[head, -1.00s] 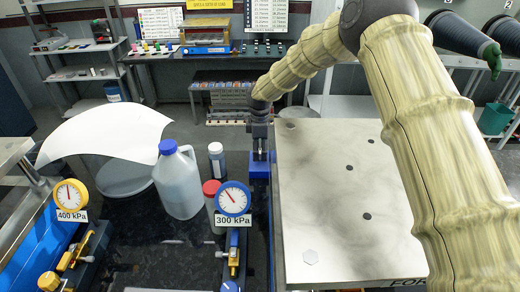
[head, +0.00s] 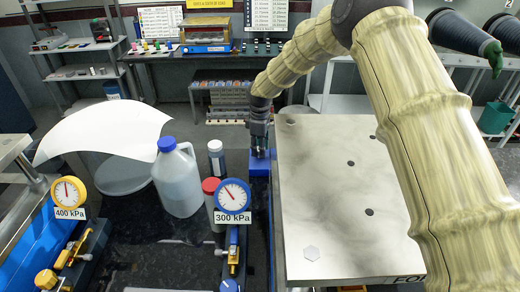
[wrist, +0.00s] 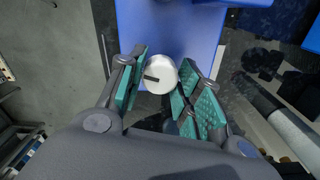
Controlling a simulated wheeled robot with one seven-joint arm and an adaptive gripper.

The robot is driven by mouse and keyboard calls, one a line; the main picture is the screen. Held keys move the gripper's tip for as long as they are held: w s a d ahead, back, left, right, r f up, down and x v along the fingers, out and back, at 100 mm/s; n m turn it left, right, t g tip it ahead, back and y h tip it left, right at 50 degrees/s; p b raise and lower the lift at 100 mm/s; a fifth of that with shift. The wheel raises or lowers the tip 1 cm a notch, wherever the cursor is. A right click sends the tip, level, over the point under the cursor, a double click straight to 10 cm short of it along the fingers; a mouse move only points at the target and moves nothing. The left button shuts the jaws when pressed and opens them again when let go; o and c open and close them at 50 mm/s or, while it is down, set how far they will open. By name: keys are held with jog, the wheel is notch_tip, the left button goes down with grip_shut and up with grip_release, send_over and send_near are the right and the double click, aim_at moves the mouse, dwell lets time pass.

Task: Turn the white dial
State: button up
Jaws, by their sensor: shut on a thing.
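The white dial (wrist: 158,76) is a round, pale knob with a short dark mark on its left side in the wrist view. It sits at a blue block (wrist: 178,30), which also shows in the head view (head: 259,168). My gripper (wrist: 163,80) has its green-padded fingers on either side of the dial and is shut on it. In the head view, my gripper (head: 259,151) is small and reaches down at the blue block, beside the metal plate; the dial cannot be made out there.
A large metal plate (head: 330,200) with holes stands right of the blue block. A 400 kPa gauge (head: 68,191) stands farther left.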

jog(key=m+b, duration=0.1)
jog(key=m, duration=0.3)
jog(key=shift+m, duration=0.3)
jog(key=m+b, duration=0.1)
jog(key=m, duration=0.3)
dwell(0.3)
jog(key=o, duration=1)
jog(key=shift+o, duration=0.2)
jog(key=shift+r, duration=0.1)
notch_tip(320, 180, up, 12)
